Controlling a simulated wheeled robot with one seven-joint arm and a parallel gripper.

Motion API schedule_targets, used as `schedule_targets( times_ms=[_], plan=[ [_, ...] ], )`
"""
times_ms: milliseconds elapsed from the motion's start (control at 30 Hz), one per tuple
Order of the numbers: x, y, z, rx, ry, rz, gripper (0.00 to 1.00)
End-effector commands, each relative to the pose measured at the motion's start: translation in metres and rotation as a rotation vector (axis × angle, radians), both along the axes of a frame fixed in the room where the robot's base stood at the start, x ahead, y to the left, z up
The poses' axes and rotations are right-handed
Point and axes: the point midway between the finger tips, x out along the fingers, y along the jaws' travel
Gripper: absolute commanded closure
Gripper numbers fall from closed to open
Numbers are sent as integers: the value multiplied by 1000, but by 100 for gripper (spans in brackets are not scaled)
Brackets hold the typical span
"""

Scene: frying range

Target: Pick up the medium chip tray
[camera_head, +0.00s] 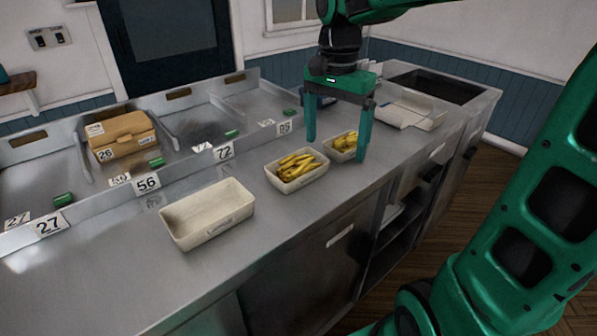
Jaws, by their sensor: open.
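Three cream trays stand in a row on the steel counter. The middle-sized one (297,187), which looks like the medium chip tray, is filled with yellow chips. A smaller tray (338,157), also with chips, sits behind it to the right. The largest tray (213,233) is empty and stands at the front left. My gripper (337,150) is open and points down, its two green fingers on either side of the smaller tray in the picture. The right finger hides part of that tray's right end. I cannot tell whether the fingers touch it. The medium tray is clear of the fingers, to their left.
A brown box (122,135) sits in a divided bay at the back left. A pale open container (408,112) lies at the right. The front-left counter (100,265) is bare.

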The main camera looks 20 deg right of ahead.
Motion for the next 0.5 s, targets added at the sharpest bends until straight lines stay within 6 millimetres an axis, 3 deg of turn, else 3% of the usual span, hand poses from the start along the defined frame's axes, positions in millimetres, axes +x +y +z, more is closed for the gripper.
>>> schedule_targets(
  times_ms=[100,200,367,500],
  plan=[
    [30,34,12,16,-2,-81,11],
    [44,53,18,25,-1,-137,11],
    [52,67,18,34,0,-179,11],
    [52,67,0,35,2,-186,11]
  ],
)
